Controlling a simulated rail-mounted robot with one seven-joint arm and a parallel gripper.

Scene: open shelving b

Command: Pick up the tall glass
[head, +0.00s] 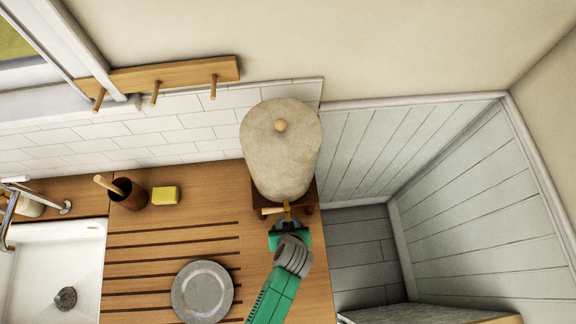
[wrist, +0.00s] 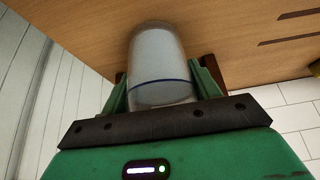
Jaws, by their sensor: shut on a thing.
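The tall glass (wrist: 158,62) is clear and whitish with a dark blue line around it. In the wrist view it stands between the two green fingers of my gripper (wrist: 161,84), which are shut on it from both sides. In the head view my gripper (head: 289,236) is at the right end of the wooden counter, just in front of the stoneware dispenser (head: 281,150) and its wooden tap (head: 287,212). There the glass is mostly hidden by my gripper and the tap. I cannot tell whether its base touches the counter.
A grey plate (head: 202,291) lies on the grooved counter (head: 160,222) left of my arm. A yellow sponge (head: 165,195) and a brown pot (head: 129,194) with a wooden handle stand further back left, beside the white sink (head: 58,255). A wooden peg rail (head: 160,77) is on the wall.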

